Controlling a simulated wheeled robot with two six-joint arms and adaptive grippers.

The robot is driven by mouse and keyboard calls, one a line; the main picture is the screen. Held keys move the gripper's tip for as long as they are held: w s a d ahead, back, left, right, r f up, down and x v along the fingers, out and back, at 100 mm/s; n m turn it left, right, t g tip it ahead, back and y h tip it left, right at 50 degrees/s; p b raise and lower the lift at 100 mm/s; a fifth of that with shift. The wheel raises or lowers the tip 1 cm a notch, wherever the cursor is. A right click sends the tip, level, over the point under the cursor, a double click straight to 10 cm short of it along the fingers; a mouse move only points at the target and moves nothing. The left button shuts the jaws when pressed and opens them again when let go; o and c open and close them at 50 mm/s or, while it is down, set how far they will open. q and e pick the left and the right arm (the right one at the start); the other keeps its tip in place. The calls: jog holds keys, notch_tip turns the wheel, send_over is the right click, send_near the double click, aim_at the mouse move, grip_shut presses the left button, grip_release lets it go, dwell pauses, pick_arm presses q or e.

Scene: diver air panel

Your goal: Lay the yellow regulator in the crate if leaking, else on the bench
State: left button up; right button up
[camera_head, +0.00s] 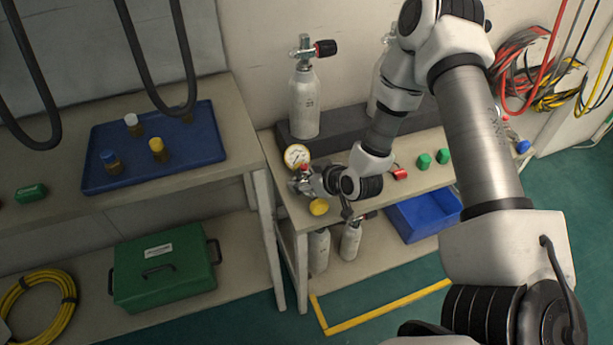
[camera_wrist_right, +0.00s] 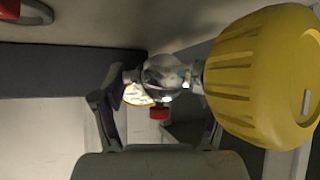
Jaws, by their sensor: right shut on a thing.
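The yellow regulator has a round yellow knob (camera_head: 319,206), a metal body and a white-faced gauge (camera_head: 296,157); the gauge needle is too small to read. My right gripper (camera_head: 307,181) is shut on the regulator at the left end of the bench (camera_head: 425,181). In the right wrist view, the metal body (camera_wrist_right: 165,74) sits between the fingers, with the yellow knob (camera_wrist_right: 262,75) to the right. I cannot tell whether the regulator touches the bench. A blue open crate (camera_head: 425,214) stands low beneath the bench's front edge. My left gripper is out of view.
A grey cylinder (camera_head: 304,100) with a black-red valve stands on a dark block at the back. Green caps (camera_head: 424,161) and a red part (camera_head: 400,174) lie on the bench. Cylinders (camera_head: 350,241) stand below.

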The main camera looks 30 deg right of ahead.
jog(key=shift+f, duration=0.3)
jog(key=shift+f+b, duration=0.35)
jog(key=shift+b, duration=0.1)
jog(key=shift+f, duration=0.5)
dwell(0.8)
jog(key=o, duration=1.8)
jog(key=shift+r, duration=0.1)
jog(key=v, duration=0.7)
jog(key=shift+s+r, duration=0.1)
jog(key=shift+s, duration=0.15)
